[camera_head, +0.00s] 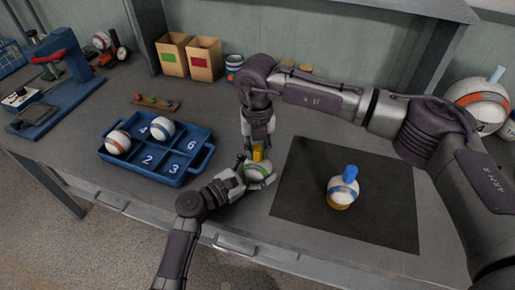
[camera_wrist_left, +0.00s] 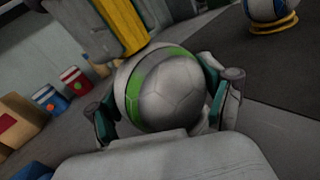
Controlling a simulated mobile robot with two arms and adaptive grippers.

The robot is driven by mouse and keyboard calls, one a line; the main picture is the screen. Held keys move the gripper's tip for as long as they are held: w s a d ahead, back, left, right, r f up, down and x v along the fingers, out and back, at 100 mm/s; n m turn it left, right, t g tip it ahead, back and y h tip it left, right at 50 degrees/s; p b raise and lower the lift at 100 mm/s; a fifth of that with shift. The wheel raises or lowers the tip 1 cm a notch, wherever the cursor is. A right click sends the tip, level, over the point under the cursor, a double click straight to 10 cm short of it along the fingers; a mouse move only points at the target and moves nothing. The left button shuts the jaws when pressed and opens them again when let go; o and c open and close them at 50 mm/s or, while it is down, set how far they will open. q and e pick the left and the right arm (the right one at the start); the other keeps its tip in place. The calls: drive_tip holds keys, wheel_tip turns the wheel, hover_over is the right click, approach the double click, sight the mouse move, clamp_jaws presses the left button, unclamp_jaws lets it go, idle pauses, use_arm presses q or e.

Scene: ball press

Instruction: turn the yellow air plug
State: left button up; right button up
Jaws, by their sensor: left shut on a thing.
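A white ball with a green stripe (camera_head: 259,171) sits in my left gripper (camera_head: 256,176), close over the table between the blue tray and the black mat. In the left wrist view the ball (camera_wrist_left: 165,90) lies between the fingers, which touch both sides. The yellow air plug (camera_head: 257,153) stands at the top of the ball. A yellow piece (camera_wrist_left: 128,30) also shows above the ball in the left wrist view. My right gripper (camera_head: 257,145) comes down from above, right at the plug. Whether its fingers are closed on the plug is not clear.
A blue tray (camera_head: 203,157) with numbered compartments holds two balls at the left. A black mat (camera_head: 390,220) at the right carries a ball (camera_head: 342,192) with a blue plug. Two boxes (camera_head: 190,57) stand at the back. A blue press (camera_head: 68,85) stands far left.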

sight(258, 146)
use_arm(q)
drive_tip(key=shift+s+a+f, duration=0.1)
drive_tip(key=shift+f, duration=0.35)
use_arm(e)
drive_tip(key=o, duration=0.5)
drive_tip(key=shift+w+r, duration=0.1)
drive_tip(key=shift+r, duration=0.1)
use_arm(q)
drive_tip(key=shift+r, duration=0.1)
use_arm(e)
drive_tip(key=shift+f, duration=0.1)
use_arm(q)
drive_tip(key=shift+r, duration=0.25)
use_arm(e)
wheel_tip(258, 146, up, 12)
drive_tip(key=shift+r, duration=0.1)
use_arm(q)
drive_tip(key=o, duration=1.1)
drive_tip(key=shift+c, duration=0.2)
